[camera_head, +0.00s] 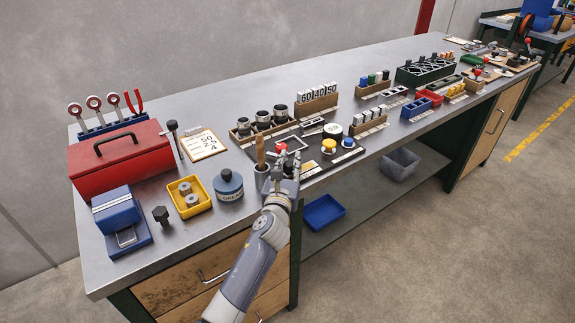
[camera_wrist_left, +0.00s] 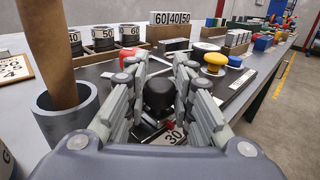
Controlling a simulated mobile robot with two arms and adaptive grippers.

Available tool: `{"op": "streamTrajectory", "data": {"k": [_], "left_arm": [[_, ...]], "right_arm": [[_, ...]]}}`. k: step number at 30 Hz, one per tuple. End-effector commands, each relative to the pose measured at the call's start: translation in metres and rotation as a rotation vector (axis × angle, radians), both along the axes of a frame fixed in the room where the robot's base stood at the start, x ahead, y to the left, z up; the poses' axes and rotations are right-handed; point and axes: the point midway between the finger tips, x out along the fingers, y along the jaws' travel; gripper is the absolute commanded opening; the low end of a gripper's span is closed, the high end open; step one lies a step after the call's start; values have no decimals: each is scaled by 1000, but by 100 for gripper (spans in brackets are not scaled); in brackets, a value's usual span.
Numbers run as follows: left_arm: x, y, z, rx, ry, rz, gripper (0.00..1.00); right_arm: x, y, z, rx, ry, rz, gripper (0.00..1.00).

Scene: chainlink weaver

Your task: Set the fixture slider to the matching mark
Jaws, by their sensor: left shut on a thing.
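My left gripper (camera_head: 284,160) reaches over the front of a dark fixture plate (camera_head: 343,157) on the bench. In the left wrist view the fingers of this gripper (camera_wrist_left: 158,82) are shut around a black knob (camera_wrist_left: 159,96). A white label reading 30 (camera_wrist_left: 173,136) shows just below the knob, with a small red piece beside it. The gripper hides the knob in the head view. The slider's track and any matching mark are mostly hidden by the fingers. A clipboard card (camera_head: 203,144) with printed numbers lies to the left. My right gripper is not in view.
A wooden handle (camera_wrist_left: 52,50) stands in a grey cup (camera_wrist_left: 84,118) close left of the gripper. A red knob (camera_wrist_left: 128,58) and a yellow knob (camera_wrist_left: 214,60) rise nearby. Number blocks (camera_head: 318,93) stand behind. A blue jar (camera_head: 228,184) sits left.

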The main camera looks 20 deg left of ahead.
Motion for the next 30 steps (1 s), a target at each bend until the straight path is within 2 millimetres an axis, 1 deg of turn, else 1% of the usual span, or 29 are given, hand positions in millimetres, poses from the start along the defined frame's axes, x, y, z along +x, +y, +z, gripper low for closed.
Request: {"op": "streamTrajectory", "data": {"k": [1, 3, 6, 9, 13, 20, 21, 22, 23, 30], "left_arm": [[8, -9, -2, -2, -3, -6, 0], [20, -18, -2, 0, -4, -8, 0], [34, -30, -2, -1, -4, -9, 0], [44, -38, -1, -2, -3, -8, 0], [48, -42, -1, -1, -1, -8, 0], [48, -43, -1, -3, 0, -10, 0], [48, -44, -1, -4, -1, -10, 23], [48, -44, -1, -4, -1, -10, 30], [48, -43, -1, -4, -1, -10, 32], [48, -42, 0, -2, -1, -7, 32]], "right_arm": [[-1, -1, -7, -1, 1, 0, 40], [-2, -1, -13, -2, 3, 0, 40], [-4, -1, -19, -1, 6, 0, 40], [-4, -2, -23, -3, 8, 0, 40], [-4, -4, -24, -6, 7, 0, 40], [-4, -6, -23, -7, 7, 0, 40], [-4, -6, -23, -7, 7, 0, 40], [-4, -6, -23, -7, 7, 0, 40], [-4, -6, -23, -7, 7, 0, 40], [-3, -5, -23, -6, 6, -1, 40]]}}
